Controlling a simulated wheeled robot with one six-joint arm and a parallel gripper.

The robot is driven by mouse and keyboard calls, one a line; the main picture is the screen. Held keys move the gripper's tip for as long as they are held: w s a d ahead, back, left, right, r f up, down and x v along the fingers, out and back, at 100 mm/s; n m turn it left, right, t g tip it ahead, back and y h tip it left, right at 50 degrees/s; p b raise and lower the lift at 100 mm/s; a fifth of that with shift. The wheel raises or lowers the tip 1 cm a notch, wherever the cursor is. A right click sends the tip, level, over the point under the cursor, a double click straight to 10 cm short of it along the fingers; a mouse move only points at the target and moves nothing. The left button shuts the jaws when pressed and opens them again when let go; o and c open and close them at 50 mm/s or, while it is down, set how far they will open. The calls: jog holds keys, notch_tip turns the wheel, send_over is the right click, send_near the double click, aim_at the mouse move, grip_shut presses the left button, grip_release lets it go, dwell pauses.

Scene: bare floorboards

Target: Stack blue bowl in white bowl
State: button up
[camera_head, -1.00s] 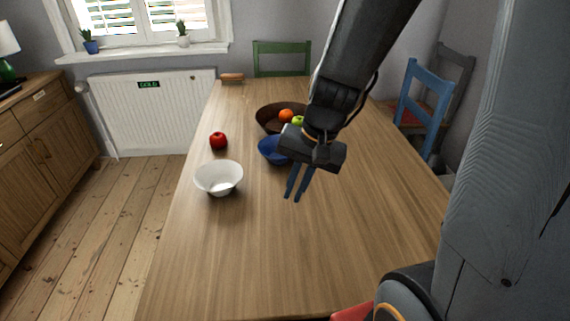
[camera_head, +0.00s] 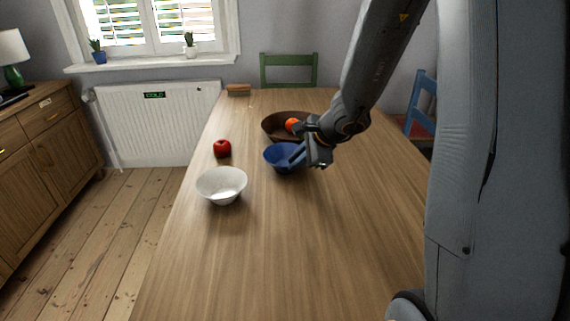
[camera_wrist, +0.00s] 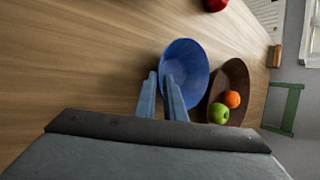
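The blue bowl (camera_head: 278,163) stands upright on the wooden table, right of and behind the white bowl (camera_head: 222,186). The blue bowl also shows in the wrist view (camera_wrist: 189,66); the white bowl does not. Both bowls look empty. My gripper (camera_head: 296,156) is at the right side of the blue bowl, pointing left. In the wrist view my gripper's two fingers (camera_wrist: 161,84) are apart, one overlapping the bowl's near rim and the other just outside it. I cannot tell whether they touch the bowl.
A brown bowl (camera_head: 271,127) stands close behind the blue bowl, holding an orange (camera_wrist: 232,99) and a green apple (camera_wrist: 219,113). A red apple (camera_head: 222,148) lies behind the white bowl. The near part of the table (camera_head: 260,260) is clear.

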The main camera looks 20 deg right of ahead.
aim_at(283, 172)
jog(key=x, duration=0.4)
jog(key=shift+w+a+f+b, duration=0.2)
jog(key=shift+f+b, duration=0.1)
jog(key=shift+b, duration=0.1)
grip_shut()
jog(key=shift+r, duration=0.15)
